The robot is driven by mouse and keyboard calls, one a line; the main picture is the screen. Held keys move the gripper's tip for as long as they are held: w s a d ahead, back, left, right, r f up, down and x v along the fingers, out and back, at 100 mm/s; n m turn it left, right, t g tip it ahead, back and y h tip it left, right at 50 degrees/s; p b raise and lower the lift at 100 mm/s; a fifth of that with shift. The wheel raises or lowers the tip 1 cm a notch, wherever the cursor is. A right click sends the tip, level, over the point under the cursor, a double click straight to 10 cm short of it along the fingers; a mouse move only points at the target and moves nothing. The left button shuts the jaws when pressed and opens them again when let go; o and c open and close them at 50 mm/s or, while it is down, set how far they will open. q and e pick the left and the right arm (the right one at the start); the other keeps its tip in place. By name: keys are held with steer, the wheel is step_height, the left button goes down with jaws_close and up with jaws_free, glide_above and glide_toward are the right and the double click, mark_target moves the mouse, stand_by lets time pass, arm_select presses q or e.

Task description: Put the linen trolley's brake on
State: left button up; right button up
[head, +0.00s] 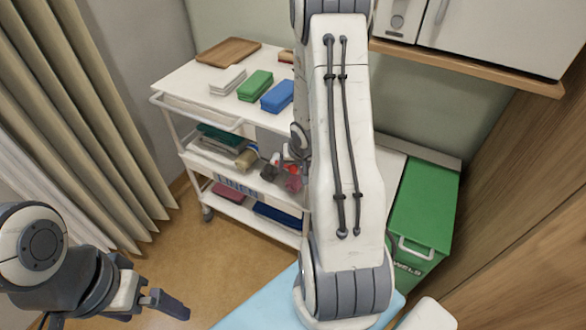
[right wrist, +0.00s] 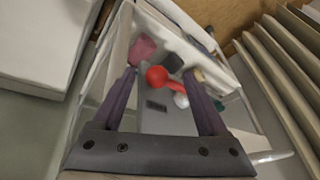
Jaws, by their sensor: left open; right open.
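The linen trolley (head: 172,87) is a white cart with several shelves and a "LINEN" label, standing at the back centre-left. A red round-knobbed lever (right wrist: 157,77), which looks like its brake handle, shows in the right wrist view beside a white ball. Red parts also show near the middle shelf in the head view (head: 293,183). My right gripper (right wrist: 160,73) is open, its fingertips on either side of the red knob in the picture; I cannot tell whether they touch it. My right arm hides part of the trolley. My left gripper (head: 160,303) is open and empty at the lower left, away from the trolley.
Green and blue cloth stacks (head: 255,85) and a wooden tray (head: 229,52) lie on the trolley top. A green-lidded bin (head: 422,205) stands at the right. A curtain (head: 85,110) hangs at the left. The floor (head: 190,255) before the trolley is clear.

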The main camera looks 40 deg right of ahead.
steer(key=c, duration=1.2)
jaws_close()
